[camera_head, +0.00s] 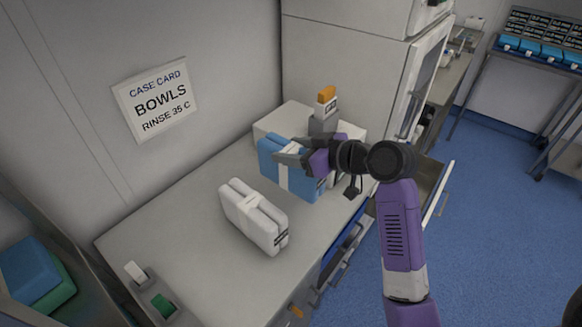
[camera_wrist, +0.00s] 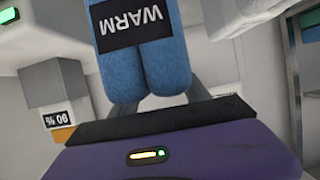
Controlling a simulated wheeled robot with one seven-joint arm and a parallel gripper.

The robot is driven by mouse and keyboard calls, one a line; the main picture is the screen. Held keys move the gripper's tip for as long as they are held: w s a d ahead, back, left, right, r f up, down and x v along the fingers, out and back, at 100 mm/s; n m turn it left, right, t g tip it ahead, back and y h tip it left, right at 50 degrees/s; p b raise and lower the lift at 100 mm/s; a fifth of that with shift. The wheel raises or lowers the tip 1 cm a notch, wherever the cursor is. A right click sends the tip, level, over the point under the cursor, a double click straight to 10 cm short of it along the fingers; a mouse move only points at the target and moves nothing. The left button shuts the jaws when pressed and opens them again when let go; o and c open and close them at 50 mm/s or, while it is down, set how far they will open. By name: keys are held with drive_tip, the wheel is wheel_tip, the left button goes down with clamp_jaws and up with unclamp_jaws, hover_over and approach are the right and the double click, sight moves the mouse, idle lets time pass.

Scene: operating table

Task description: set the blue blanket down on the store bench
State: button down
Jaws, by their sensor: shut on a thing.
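The blue blanket (camera_head: 284,174) is a folded bundle with a white band, and it stands on edge at the back part of the grey bench (camera_head: 195,205). My gripper (camera_head: 288,154) is shut on it from the right. In the wrist view the blanket (camera_wrist: 142,62) fills the top middle and carries a black label reading WARM. I cannot tell whether its underside touches the bench top. My gripper's body (camera_wrist: 180,135) hides part of it in the wrist view.
A white folded blanket (camera_head: 253,216) lies on the bench in front of the blue one. Behind are a pale box (camera_head: 285,121) and an orange-topped grey dispenser (camera_head: 325,103). Small white and green items (camera_head: 162,305) sit at the front left. The bench's left middle is clear.

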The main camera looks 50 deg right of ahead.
drive_tip(key=shift+f, duration=2.9)
drive_tip(key=shift+f, duration=0.2)
drive_tip(key=c, duration=0.5)
unclamp_jaws()
drive_tip(key=shift+r, duration=0.1)
drive_tip(key=shift+s+r, duration=0.1)
drive_tip(key=shift+r, duration=0.05)
drive_tip(key=b+v, duration=0.1)
drive_tip(key=v, duration=1)
drive_tip(key=shift+s+r, duration=0.2)
drive_tip(key=shift+s, duration=0.15)
